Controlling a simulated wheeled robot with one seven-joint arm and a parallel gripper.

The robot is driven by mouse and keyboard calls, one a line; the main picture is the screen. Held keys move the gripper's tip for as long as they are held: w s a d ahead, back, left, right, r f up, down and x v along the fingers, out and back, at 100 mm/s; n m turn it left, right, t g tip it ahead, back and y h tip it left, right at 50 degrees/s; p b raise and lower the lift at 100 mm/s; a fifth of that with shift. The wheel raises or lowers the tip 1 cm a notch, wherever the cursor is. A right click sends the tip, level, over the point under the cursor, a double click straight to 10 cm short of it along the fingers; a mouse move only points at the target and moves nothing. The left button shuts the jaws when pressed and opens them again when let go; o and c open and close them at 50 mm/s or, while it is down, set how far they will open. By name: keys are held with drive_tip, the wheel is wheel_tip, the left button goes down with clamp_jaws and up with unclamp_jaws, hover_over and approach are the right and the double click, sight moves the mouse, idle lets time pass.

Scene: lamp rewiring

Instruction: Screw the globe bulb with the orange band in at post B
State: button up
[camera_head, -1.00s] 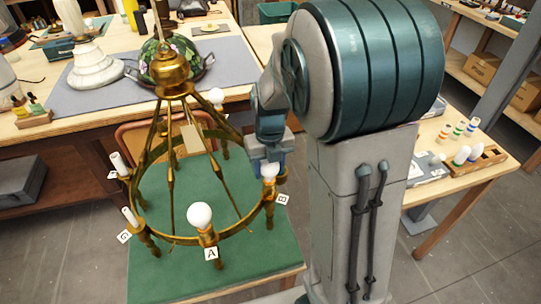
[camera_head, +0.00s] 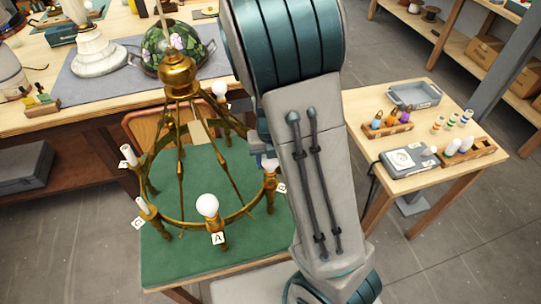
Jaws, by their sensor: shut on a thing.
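The brass ring chandelier (camera_head: 178,228) stands on a green mat (camera_head: 185,262). Post B (camera_head: 270,186), with its tag B (camera_head: 281,188) partly covered, is on the ring's right side. A white globe bulb (camera_head: 207,205) stands on post A, near tag A (camera_head: 218,239).
Another globe bulb (camera_head: 219,89) is at the ring's back; candle-shaped white pieces (camera_head: 129,155) stand at its left. A side table (camera_head: 360,98) at right holds colour-banded bulbs, a grey tray (camera_head: 415,95) and a grey box (camera_head: 404,162). A workbench with lamps lies behind.

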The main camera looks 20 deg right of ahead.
drive_tip(key=shift+r+m+p, duration=0.5)
drive_tip(key=shift+m+p, duration=0.1)
drive_tip(key=shift+f+m, duration=0.3)
drive_tip(key=shift+f, duration=0.1)
drive_tip(key=shift+c, duration=0.5)
drive_tip(key=shift+m, duration=0.3)
drive_tip(key=shift+c, duration=0.5)
drive_tip(key=shift+s+m, duration=0.1)
drive_tip(key=shift+m, duration=2.2)
drive_tip(key=shift+d, duration=0.1)
drive_tip(key=o, duration=1.3)
drive_tip(key=shift+o, duration=0.2)
